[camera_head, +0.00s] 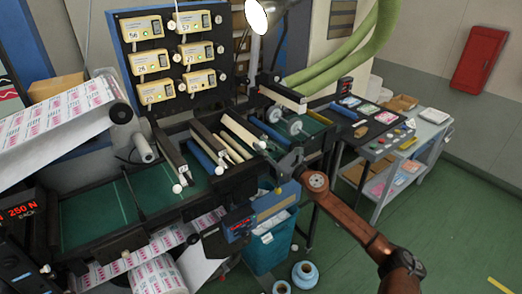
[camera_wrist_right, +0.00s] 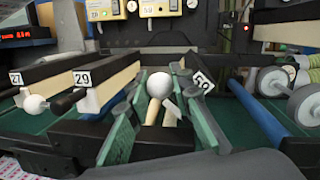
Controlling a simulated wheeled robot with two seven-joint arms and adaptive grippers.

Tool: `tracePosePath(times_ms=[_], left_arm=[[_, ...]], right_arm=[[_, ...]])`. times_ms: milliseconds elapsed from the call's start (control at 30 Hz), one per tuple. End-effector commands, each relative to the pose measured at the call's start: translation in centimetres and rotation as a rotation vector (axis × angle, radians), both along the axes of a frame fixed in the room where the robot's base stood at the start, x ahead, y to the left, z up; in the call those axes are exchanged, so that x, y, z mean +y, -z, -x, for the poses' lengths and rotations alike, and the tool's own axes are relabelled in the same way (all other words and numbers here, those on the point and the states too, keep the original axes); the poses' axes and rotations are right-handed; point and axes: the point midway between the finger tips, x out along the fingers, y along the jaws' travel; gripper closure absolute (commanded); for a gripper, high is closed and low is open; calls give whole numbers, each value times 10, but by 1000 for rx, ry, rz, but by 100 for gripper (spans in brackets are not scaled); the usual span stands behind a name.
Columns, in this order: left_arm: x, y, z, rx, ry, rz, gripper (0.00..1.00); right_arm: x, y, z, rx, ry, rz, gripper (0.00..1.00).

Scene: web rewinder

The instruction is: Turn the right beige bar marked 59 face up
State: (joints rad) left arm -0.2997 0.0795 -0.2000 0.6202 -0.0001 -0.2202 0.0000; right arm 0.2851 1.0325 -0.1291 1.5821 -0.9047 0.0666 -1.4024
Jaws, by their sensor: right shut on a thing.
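The right bar marked 59 (camera_wrist_right: 203,83) lies tilted about its length in the right wrist view, its number tag slanted and a dark side showing. In the head view, this bar (camera_head: 238,130) shows a long pale face, with its white ball knob (camera_head: 260,145) at the near end. My right gripper (camera_head: 284,163) is at that near end. In the right wrist view, its green fingers (camera_wrist_right: 163,115) stand on either side of the white ball knob (camera_wrist_right: 160,85) and are shut on it. My left gripper is not in view.
Bars marked 29 (camera_wrist_right: 95,78) and 27 (camera_wrist_right: 35,76) lie to the left. White wheels (camera_wrist_right: 287,80) and a blue roller (camera_wrist_right: 258,110) are close on the right. A panel of beige boxes (camera_head: 170,55) stands behind. A blue bin (camera_head: 270,245) stands below the gripper.

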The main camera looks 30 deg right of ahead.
Motion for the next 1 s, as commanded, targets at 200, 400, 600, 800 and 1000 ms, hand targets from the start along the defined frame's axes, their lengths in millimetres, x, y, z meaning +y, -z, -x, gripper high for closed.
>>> tracePosePath(times_ms=[200,400,600,800,1000], left_arm=[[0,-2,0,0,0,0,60],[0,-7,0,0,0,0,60],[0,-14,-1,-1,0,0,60],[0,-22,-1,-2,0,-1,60],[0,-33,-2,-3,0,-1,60]], right_arm=[[-8,-8,-1,15,0,-207,100],[-16,-13,-1,30,2,-397,100],[-26,-16,-2,45,2,-586,100],[-35,-18,-3,60,3,-776,100],[-44,-18,-3,73,3,-965,100]])
